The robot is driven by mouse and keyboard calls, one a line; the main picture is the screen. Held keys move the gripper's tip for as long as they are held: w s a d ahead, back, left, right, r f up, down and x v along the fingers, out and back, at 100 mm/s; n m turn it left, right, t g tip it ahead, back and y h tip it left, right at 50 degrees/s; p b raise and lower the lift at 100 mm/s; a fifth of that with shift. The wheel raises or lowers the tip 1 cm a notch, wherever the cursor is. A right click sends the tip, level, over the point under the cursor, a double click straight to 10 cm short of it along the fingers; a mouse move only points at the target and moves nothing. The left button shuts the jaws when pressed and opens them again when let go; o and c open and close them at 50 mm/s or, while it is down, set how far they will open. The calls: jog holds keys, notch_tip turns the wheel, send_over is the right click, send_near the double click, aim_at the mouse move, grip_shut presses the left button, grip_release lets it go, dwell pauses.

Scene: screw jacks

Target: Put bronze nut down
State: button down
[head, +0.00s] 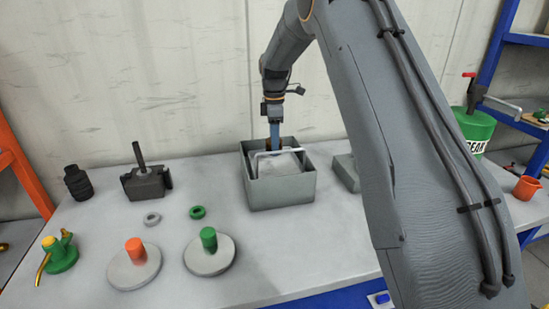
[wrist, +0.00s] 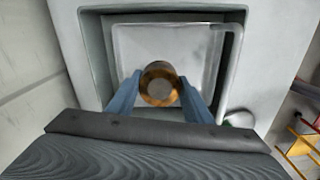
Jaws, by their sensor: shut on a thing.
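The bronze nut (wrist: 158,86) is a round, brownish-gold piece with a greyish end face in the wrist view. My gripper (wrist: 160,98) has its two blue fingers shut on it, one on each side. In the head view my gripper (head: 274,140) points down into the back of a grey open box (head: 281,192) on the table. The nut is mostly hidden there by the box and my fingers. In the wrist view the nut is over the pale inside of the box (wrist: 232,15); I cannot tell whether it touches anything below.
A pale frame with a handle (head: 275,162) sits inside the box. To the left are a grey ring (head: 152,219), a green ring (head: 197,212), discs with an orange post (head: 135,250) and a green post (head: 208,238), a dark block with a rod (head: 146,182) and an oil can (head: 60,252).

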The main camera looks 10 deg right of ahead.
aim_at(274, 166)
jog(key=shift+f+p, duration=0.95)
jog(key=shift+f, duration=1.95)
jog(key=c, duration=0.9)
grip_release()
jog(key=shift+f, duration=0.1)
notch_tip(274, 166, up, 12)
jog(key=b, duration=0.4)
jog(key=shift+b, duration=0.3)
